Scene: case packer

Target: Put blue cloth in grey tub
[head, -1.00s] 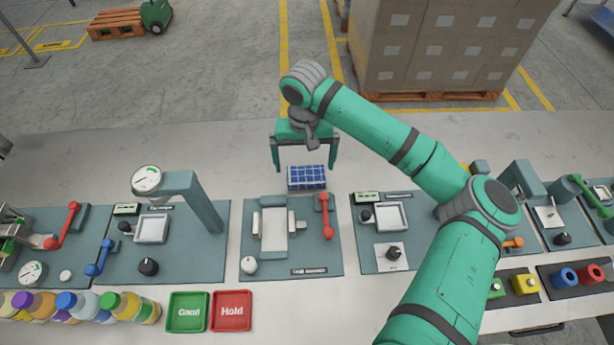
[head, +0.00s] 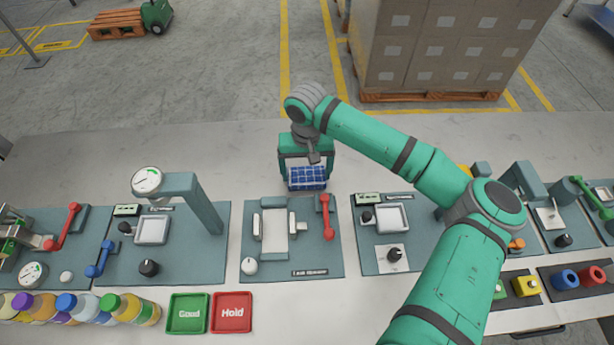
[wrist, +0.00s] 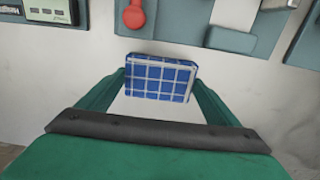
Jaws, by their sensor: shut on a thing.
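The blue cloth (head: 307,178) is a folded block with a white grid pattern. It lies on the pale bench top, behind the middle station. My gripper (head: 307,181) is down over it, with one finger on each of its left and right sides. In the wrist view the blue cloth (wrist: 158,78) sits between the two green fingers, and the gripper is shut on it. I do not see a grey tub in either view.
The middle station (head: 292,235) with a red lever (head: 327,218) is just in front of the cloth. A gauge stand (head: 190,190) rises to the left. Green Good (head: 188,312) and red Hold (head: 231,312) trays lie at the front. The bench behind the stations is mostly clear.

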